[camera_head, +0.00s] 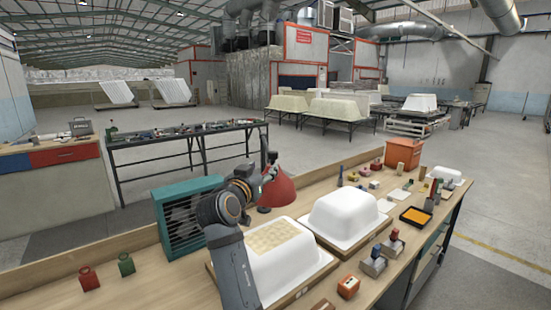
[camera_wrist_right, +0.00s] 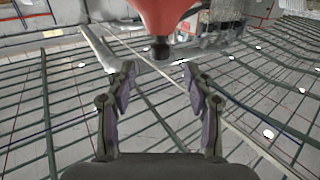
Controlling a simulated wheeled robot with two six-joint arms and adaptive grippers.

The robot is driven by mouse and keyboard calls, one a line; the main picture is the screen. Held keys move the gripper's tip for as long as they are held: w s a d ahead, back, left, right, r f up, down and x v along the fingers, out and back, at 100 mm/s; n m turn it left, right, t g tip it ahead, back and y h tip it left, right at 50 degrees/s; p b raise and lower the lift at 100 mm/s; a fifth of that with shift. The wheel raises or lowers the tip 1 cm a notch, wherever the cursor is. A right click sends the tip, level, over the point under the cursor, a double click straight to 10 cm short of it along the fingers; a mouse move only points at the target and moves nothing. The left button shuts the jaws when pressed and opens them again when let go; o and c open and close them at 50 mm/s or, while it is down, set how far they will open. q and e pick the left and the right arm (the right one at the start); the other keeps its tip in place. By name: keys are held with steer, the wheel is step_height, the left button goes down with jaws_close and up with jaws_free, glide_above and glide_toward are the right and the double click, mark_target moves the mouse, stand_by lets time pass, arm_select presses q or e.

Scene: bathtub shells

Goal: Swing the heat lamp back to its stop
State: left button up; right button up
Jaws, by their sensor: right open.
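The heat lamp has a red cone-shaped shade (camera_head: 281,190) and stands at the back of the workbench, above and behind the nearer tub shell. Its red shade also shows at the top of the right wrist view (camera_wrist_right: 165,12), with a dark round knob (camera_wrist_right: 160,50) below it. My right gripper (camera_head: 259,180) is beside the left side of the shade in the head view. In the right wrist view its two fingers (camera_wrist_right: 158,72) are apart with nothing between them, and the knob is just beyond the fingertips. Contact with the lamp cannot be made out. My left gripper is out of view.
A white tub shell with a yellowish patch (camera_head: 283,238) lies below the lamp, with a plain white shell (camera_head: 347,213) to its right. A teal louvred box (camera_head: 181,232) stands left of my arm. An orange bin (camera_head: 403,154) and small tools occupy the bench's right side.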

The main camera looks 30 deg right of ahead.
mark_target(272, 159)
steer(key=p+x, duration=0.3)
steer(key=x, duration=0.5)
steer(key=shift+w+d+r, duration=0.1)
steer(key=shift+w+d, duration=0.15)
steer(key=shift+d, duration=0.1)
steer(key=shift+w+d+p, duration=0.3)
steer(key=shift+w+d, duration=0.1)
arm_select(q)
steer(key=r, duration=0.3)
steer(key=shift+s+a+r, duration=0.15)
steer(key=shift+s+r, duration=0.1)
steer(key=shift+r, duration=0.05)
arm_select(e)
steer(key=shift+w+d, duration=0.15)
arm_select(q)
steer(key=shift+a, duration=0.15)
arm_select(e)
jaws_close()
